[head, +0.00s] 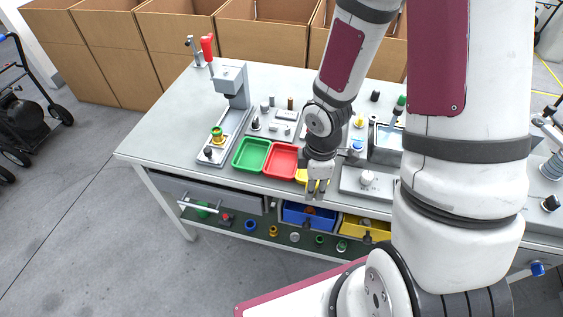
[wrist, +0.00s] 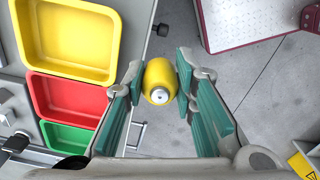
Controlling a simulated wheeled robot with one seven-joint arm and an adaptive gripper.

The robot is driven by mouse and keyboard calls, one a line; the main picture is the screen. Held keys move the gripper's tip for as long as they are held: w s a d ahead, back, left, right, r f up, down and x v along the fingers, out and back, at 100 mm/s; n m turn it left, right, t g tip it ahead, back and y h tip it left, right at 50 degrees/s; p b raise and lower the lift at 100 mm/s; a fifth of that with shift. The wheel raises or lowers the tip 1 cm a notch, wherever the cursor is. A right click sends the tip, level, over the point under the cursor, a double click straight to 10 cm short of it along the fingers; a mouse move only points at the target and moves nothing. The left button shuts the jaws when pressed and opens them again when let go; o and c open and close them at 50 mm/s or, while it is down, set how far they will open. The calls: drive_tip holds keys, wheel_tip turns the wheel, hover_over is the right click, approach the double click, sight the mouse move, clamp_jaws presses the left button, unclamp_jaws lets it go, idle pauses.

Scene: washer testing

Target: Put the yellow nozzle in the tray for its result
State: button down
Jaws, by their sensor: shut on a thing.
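My gripper (wrist: 160,77) is shut on the yellow nozzle (wrist: 158,82), a rounded yellow piece with a pale metal centre, held between the green finger pads. In the wrist view the grey floor lies behind the nozzle, to the right of the yellow tray (wrist: 113,71). The red tray (wrist: 82,117) and the green tray (wrist: 50,144) line up below the yellow tray. In the head view my gripper (head: 317,187) is at the table's front edge and hides much of the yellow tray (head: 301,177). The red tray (head: 282,171) and green tray (head: 240,163) lie left of it. The visible tray floors look empty.
A press with a red lever (head: 208,48) stands left on the table (head: 170,113), with a yellow-and-green piece (head: 217,134) on its base. A grey basin (head: 383,156) is right of my gripper. Blue (head: 290,213) and yellow (head: 350,229) bins sit below the tabletop.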

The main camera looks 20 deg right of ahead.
hover_over(284, 163)
drive_tip(key=shift+s+f, duration=0.45)
drive_tip(key=shift+f, duration=0.3)
drive_tip(key=shift+w+f+p, duration=0.2)
drive_tip(key=shift+f, duration=0.7)
drive_tip(key=shift+w+f+p, duration=0.15)
drive_tip(key=shift+f+p, duration=0.05)
drive_tip(key=shift+f, duration=0.7)
drive_tip(key=shift+f, duration=0.15)
drive_tip(key=c, duration=1.3)
unclamp_jaws()
